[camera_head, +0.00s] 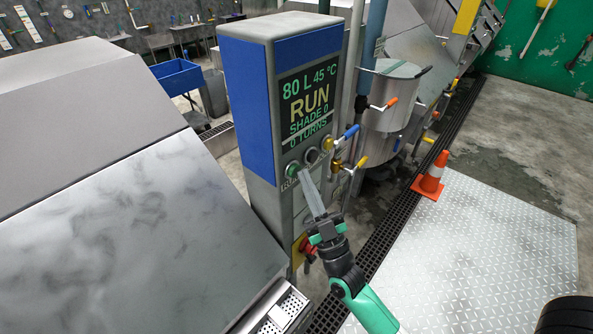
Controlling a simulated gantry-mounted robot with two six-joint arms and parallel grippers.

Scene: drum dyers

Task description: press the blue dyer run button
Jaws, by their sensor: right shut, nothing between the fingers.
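The blue dyer's control post (245,110) stands upright in the middle of the view, grey with blue panels. Its screen (310,97) reads 80 L, 45 °C, RUN, SHADE 0, 0 TURNS. Below the screen is a green round button (292,169), with a partly hidden label under it that looks like RUN. My right gripper (305,174) reaches up from the lower right, its long fingers shut and empty. Its tips are just right of the green button in the picture; I cannot tell whether they touch the panel. My left gripper is not in view.
A dark button (312,157) and a yellow one (327,144) sit beside the green one. A red knob (307,246) is lower on the post. Coloured-handled valves and a steel vessel (386,100) stand right. An orange cone (431,176) stands by the floor plate (480,255).

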